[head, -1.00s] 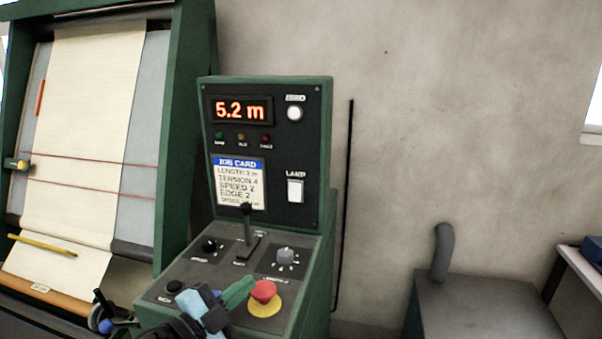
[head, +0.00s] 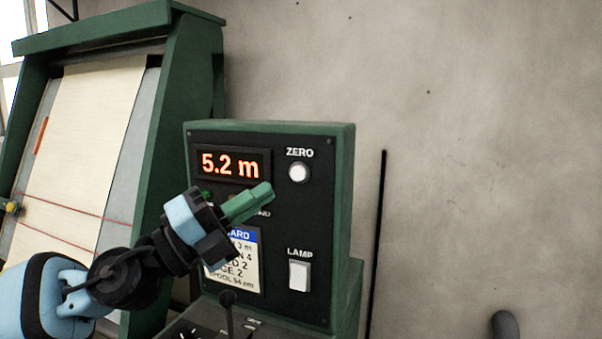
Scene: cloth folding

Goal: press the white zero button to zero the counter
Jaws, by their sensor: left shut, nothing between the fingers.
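The white round zero button (head: 299,172) sits at the upper right of the dark control panel, under the label ZERO. The counter display (head: 231,164) to its left reads 5.2 m in orange digits. My left gripper (head: 268,190) is shut and empty, its green fingers in front of the panel. In the picture its tips are just left of and below the button, apart from it. The gripper and wrist hide part of the job card (head: 246,262) and the indicator lamps. My right gripper is not in view.
A white lamp switch (head: 299,276) is below the zero button. A lever (head: 227,305) stands on the sloped console at the bottom. A green-framed machine with pale cloth (head: 80,150) is at the left. The wall right of the panel is bare.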

